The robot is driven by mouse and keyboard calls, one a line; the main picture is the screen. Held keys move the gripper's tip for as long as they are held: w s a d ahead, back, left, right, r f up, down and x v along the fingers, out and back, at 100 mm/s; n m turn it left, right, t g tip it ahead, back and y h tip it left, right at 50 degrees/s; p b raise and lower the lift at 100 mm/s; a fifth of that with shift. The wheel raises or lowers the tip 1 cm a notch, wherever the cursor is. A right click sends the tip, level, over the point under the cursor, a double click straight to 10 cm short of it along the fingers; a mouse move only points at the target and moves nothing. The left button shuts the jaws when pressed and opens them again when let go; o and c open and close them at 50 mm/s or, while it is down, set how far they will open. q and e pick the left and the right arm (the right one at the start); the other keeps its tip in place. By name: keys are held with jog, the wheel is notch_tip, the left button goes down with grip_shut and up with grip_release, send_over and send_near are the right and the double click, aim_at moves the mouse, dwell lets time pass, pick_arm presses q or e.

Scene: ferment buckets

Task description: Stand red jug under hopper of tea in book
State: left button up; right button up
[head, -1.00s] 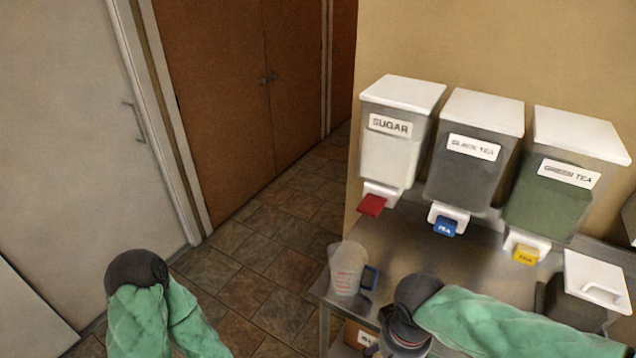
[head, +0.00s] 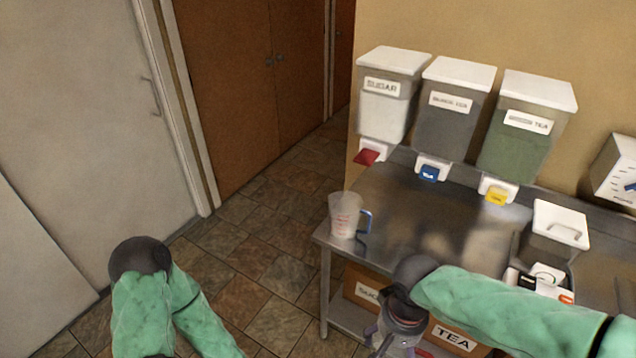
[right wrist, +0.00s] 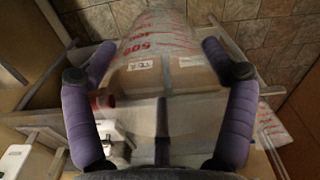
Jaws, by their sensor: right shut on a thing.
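My right gripper (head: 396,338) is low in front of the steel table. In the right wrist view its purple fingers (right wrist: 160,75) are shut on a clear jug (right wrist: 165,45) with red measuring marks. A small red part, perhaps its handle, shows beside the left finger. In the head view the arm mostly hides this jug. Three hoppers hang on the wall: sugar (head: 385,108) with a red tap, black tea (head: 447,127) with a blue tap, green tea (head: 515,143) with a yellow tap. No book is visible. The left arm shows, but not its fingers.
Another clear jug (head: 344,218), with a blue handle, stands on the table's left front corner. The steel table (head: 405,205) is bare below the hoppers. A white-lidded container (head: 560,228) stands to the right. Boxes (head: 455,338) sit on the lower shelf.

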jog(key=shift+w+f, duration=0.4)
jog(key=shift+w, duration=0.35)
jog(key=shift+w+f, duration=0.25)
jog(key=shift+w, duration=0.05)
jog(key=w+d+f+n+b, duration=0.1)
jog(key=w+d+f+b, duration=0.1)
jog(key=w+f, duration=1.1)
notch_tip(320, 180, down, 2)
jog(key=shift+d+f+n, duration=0.1)
jog(key=shift+d+n, duration=0.2)
jog(key=shift+d, duration=0.25)
